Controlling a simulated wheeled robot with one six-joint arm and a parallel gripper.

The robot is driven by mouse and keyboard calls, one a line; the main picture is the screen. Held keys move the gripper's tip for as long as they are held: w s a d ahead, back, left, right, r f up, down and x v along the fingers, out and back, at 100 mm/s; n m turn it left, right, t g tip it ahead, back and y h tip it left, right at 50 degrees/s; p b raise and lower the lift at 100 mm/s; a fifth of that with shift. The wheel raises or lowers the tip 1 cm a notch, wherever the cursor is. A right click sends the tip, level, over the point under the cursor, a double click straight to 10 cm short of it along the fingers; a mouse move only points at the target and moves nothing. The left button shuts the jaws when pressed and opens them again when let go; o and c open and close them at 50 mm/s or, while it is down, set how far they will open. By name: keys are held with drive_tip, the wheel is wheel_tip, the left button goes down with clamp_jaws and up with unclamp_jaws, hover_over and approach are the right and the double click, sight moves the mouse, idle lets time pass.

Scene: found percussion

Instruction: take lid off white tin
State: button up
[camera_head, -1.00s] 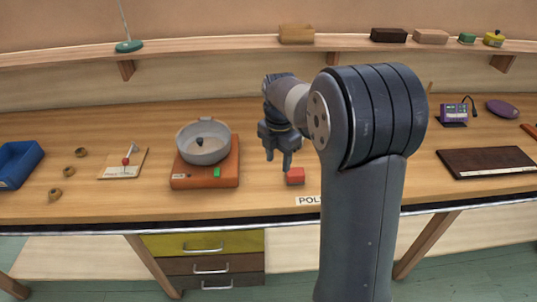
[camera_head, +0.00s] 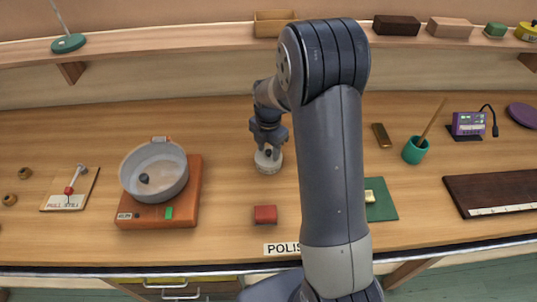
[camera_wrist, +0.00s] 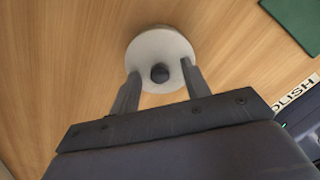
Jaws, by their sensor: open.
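The white tin (camera_head: 268,163) stands upright on the wooden bench in the head view, behind the red block. Its round white lid with a dark knob fills the upper middle of the wrist view (camera_wrist: 160,48). My gripper (camera_head: 268,150) is right above the lid. In the wrist view my gripper (camera_wrist: 161,72) is open, with one finger on each side of the dark knob (camera_wrist: 159,73). I cannot tell whether the fingers touch the knob or lid. The lid is on the tin.
A red block (camera_head: 265,215) lies in front of the tin. An orange scale (camera_head: 185,205) with a grey pan (camera_head: 165,185) stands to the left. A green mat (camera_head: 383,210) and a teal cup (camera_head: 415,150) with a stick are to the right. Bare bench surrounds the tin.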

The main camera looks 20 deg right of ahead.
clamp_jaws()
idle(0.3)
